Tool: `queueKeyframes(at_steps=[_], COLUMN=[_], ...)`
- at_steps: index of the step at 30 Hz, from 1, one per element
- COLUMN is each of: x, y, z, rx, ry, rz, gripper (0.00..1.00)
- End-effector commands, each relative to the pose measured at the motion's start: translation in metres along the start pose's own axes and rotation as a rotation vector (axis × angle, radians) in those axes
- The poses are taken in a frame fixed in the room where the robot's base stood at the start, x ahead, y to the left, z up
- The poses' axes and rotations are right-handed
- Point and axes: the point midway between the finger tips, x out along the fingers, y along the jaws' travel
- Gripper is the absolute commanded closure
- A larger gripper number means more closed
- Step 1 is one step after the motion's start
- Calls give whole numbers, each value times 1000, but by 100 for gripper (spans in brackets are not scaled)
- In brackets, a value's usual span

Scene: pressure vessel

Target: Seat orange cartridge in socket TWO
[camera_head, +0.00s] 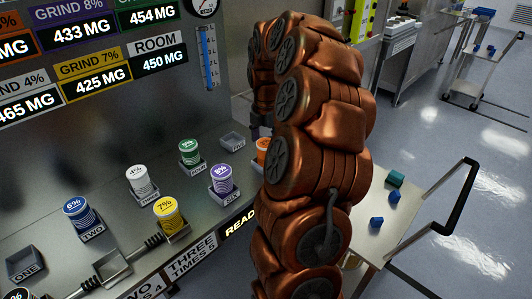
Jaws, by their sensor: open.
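The orange cartridge (262,146) stands at the back right of the steel bench, partly hidden behind my copper arm. A dark part of my gripper (257,130) shows just above and beside it; the fingertips are mostly hidden by the arm, and nothing is seen lifted in them. An empty square metal socket (104,272) sits at the front edge, above a cut-off sign (140,293) reading TWO. A blue 6% cartridge (77,211) stands on a separate small tray, also labelled TWO (92,234).
A yellow 7% cartridge (168,213) stands in the socket above sign THREE. White (138,179), green (190,152) and purple (222,178) cartridges stand between. Tray ONE (26,262) and a back tray (233,142) are empty. A cart (400,205) stands right.

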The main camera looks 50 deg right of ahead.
Motion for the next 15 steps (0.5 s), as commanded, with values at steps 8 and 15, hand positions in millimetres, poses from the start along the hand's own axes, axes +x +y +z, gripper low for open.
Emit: queueKeyframes(at_steps=[8,15], x=[30,33], y=[1,2], z=[-1,-1], rx=[0,0], ry=[-1,-1], rz=[0,1], gripper=[18,18])
